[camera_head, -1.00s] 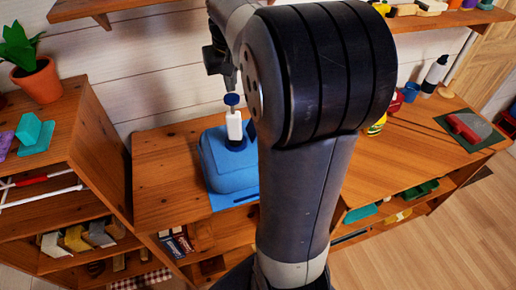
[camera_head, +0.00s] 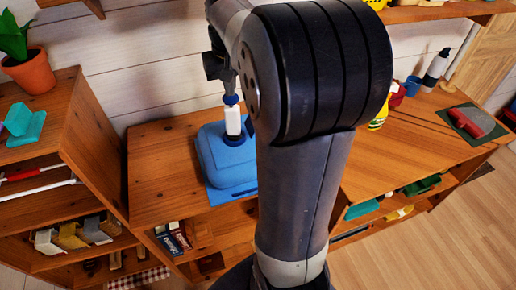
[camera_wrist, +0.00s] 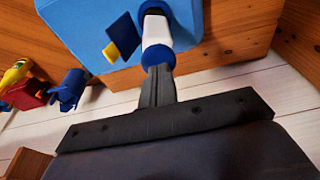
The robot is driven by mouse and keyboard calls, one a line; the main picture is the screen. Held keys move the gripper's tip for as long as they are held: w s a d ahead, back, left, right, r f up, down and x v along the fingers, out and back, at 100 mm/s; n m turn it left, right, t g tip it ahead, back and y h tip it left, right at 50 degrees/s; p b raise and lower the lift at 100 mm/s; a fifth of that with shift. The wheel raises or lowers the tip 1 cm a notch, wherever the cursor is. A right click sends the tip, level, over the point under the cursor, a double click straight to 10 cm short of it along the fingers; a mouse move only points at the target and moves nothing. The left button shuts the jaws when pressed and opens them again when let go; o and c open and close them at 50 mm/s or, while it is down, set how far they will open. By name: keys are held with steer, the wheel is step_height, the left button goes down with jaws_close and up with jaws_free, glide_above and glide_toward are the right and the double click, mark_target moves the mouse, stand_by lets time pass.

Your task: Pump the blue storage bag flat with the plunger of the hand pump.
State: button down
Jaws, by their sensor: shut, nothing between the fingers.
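The blue storage bag (camera_head: 215,160) is a rounded, still puffed block on the wooden counter, partly hidden by my arm. The hand pump (camera_head: 233,122), a white barrel with a dark blue base, stands upright on its top. Its blue plunger knob (camera_head: 231,99) is at the upper end. My gripper (camera_head: 229,90) is shut and empty, pointing down, with its tips at the knob and seemingly touching it. The wrist view shows the shut fingers (camera_wrist: 158,78) in line with the knob (camera_wrist: 158,53), the white barrel (camera_wrist: 157,30) and the bag (camera_wrist: 85,35).
A shelf with a plant pot (camera_head: 30,73) stands at the left. Red and blue cups (camera_head: 411,88), a bottle (camera_head: 435,68) and a green mat (camera_head: 458,125) with a red-handled tool are at the right. A blue-and-yellow piece (camera_wrist: 122,40) shows beside the pump. The counter left of the bag is clear.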

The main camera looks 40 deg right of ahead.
mark_target(231, 100)
steer(key=shift+s+b+x, duration=0.2)
steer(key=shift+b+x, duration=0.3)
steer(key=shift+x, duration=0.5)
steer(key=shift+w+p+v, duration=0.25)
steer(key=shift+p+v, duration=0.9)
steer(key=shift+v, duration=0.05)
steer(key=shift+w+p+v, duration=0.25)
steer(key=shift+p+v, duration=0.85)
steer(key=shift+v, duration=0.05)
steer(key=shift+r, duration=0.1)
steer(key=shift+s+b+x, duration=0.25)
steer(key=shift+b+x, duration=0.6)
steer(key=shift+x, duration=0.3)
steer(key=shift+s+b+x, duration=0.25)
steer(key=shift+b+x, duration=0.55)
steer(key=shift+x, duration=0.35)
steer(key=shift+s+b+x, duration=0.2)
steer(key=shift+b+x, duration=0.65)
steer(key=shift+x, duration=0.3)
steer(key=p+v, duration=0.2)
steer(key=w+p+v, duration=0.1)
steer(key=p+v, duration=0.1)
steer(key=shift+s+r, duration=0.1)
steer(key=shift+r, duration=0.35)
steer(key=shift+f, duration=0.1)
